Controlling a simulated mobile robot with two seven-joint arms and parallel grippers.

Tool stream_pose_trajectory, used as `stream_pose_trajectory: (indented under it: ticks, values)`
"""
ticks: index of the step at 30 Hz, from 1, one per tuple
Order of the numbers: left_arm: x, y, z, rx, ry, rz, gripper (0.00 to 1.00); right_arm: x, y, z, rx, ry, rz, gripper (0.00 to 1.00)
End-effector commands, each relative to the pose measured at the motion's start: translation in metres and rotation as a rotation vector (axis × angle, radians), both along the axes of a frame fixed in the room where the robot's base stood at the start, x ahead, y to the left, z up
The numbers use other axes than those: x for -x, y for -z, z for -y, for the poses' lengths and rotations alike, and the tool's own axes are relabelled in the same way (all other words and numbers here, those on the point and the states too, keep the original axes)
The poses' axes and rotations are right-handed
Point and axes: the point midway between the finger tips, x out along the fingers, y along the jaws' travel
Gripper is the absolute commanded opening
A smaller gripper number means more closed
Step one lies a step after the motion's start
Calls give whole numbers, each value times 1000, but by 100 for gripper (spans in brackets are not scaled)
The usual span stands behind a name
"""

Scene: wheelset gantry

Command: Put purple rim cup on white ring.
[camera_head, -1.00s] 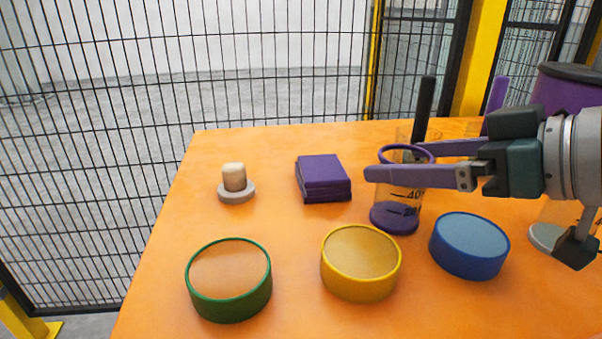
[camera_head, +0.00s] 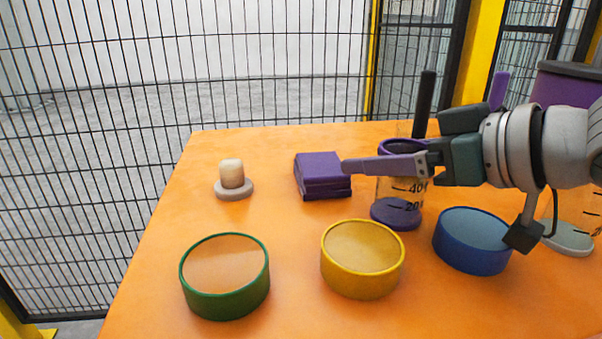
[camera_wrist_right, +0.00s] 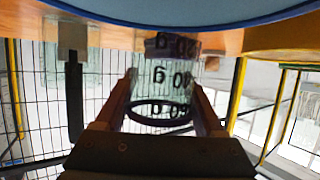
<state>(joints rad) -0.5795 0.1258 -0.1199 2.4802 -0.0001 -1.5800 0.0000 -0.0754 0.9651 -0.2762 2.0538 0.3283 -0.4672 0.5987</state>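The purple rim cup (camera_head: 397,190) is a clear beaker with dark markings, a purple rim and a purple base. It stands upright on the orange table. It also shows in the wrist view (camera_wrist_right: 165,85), between the two fingers. My right gripper (camera_head: 365,166) is open around the cup, one finger crossing in front of it just below the rim; the far finger is hidden in the head view. The wrist view shows the fingers (camera_wrist_right: 162,92) on both sides of the cup. An off-white ring (camera_head: 234,192) with a pale peg stands at the table's left. My left gripper is not in view.
Green (camera_head: 225,302), yellow (camera_head: 362,281) and blue (camera_head: 465,253) round pieces stand along the front. A purple box (camera_head: 321,186) lies left of the cup, near the fingertip. A pale disc base (camera_head: 570,240) is partly hidden at right. A wire fence (camera_head: 90,150) stands behind.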

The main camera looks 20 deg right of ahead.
Motion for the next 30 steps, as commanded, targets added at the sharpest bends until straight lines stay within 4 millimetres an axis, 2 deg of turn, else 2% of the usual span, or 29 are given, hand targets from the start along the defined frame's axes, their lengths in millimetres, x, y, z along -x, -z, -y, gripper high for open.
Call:
stream_pose_trajectory:
  ticks: [2, 16, 23, 26, 30]
  values:
    - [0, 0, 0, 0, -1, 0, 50, 0, 0, 0, 0, 0, 0, 60]
    - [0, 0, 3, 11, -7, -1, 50, 0, 0, 0, 0, 0, 0, 7]
    - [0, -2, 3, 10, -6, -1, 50, 0, -4, 0, 1, 0, 1, 6]
    - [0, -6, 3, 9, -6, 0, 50, 0, -12, 0, 1, -1, 2, 6]
    - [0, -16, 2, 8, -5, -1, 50, 0, -36, 0, 2, -1, 4, 6]
